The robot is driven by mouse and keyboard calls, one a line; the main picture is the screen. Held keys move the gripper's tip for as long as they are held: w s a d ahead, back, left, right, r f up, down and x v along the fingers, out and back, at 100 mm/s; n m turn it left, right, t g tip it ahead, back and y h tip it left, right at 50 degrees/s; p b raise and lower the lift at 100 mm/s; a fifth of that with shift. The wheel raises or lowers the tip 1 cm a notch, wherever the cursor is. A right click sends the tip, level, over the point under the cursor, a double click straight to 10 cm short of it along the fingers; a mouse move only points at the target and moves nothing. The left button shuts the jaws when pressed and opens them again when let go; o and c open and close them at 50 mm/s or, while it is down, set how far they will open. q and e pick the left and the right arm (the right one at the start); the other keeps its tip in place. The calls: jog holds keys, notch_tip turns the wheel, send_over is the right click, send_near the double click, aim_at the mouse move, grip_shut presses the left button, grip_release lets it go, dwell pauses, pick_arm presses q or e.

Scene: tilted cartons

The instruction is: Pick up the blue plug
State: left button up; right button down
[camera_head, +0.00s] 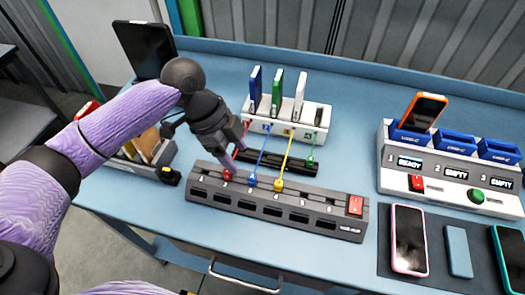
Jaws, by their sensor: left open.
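The blue plug (251,180) sits in the grey power strip (330,226) on the blue table. Its blue cord rises to the white charging stand (310,136) behind. A red plug (227,176) is just left of it and a yellow plug (279,184) just right. My left gripper (241,147) is open and points down, above and behind the red and blue plugs. It appears apart from the blue plug. The gripper partly hides the red cord. My right gripper is out of view.
A green plug (311,164) is in a dark strip (275,162) behind. A tablet (145,50) stands back left. A charging dock (450,175) holding an orange phone (423,111) is at right, behind phones on a dark mat (432,268). Cords crowd the space around the gripper.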

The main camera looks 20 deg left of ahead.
aim_at(252, 177)
pick_arm(q)
jog(key=b+x, duration=0.1)
jog(key=x, duration=0.4)
jog(key=b+x, duration=0.1)
jog(key=x, duration=0.3)
jog(key=shift+w+a+f, duration=0.15)
jog(key=shift+w+f, duration=0.15)
jog(key=shift+w, duration=0.1)
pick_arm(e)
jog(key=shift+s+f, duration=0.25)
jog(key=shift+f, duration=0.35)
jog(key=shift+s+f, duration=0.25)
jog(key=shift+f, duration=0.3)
pick_arm(q)
jog(key=shift+c, duration=1)
grip_shut()
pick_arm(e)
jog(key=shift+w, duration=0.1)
